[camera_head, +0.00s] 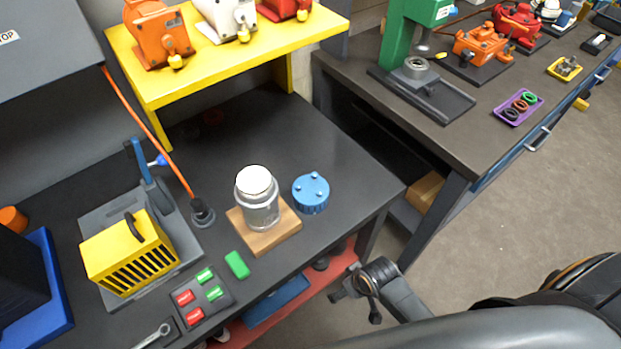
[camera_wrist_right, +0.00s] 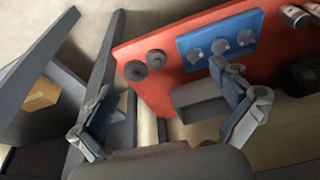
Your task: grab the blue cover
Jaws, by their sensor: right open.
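The blue cover (camera_head: 311,193) is a round lid with several small knobs on top. It lies on the dark workbench, right of a clear jar (camera_head: 258,200) with a white top that stands on a wooden block (camera_head: 283,238). My right gripper (camera_head: 356,284) is beside the bench's front edge, in front of and below the cover, apart from it. In the right wrist view my right gripper (camera_wrist_right: 165,135) is open, with nothing between its fingers. The cover does not show in that view. My left gripper is not in view.
A green block (camera_head: 237,264) and a button box (camera_head: 203,296) lie near the bench's front edge. A yellow-caged machine (camera_head: 130,255) stands left. A yellow shelf (camera_head: 230,50) holds motors behind. A red lower shelf (camera_wrist_right: 180,55) is close to my right gripper. The bench is clear behind the cover.

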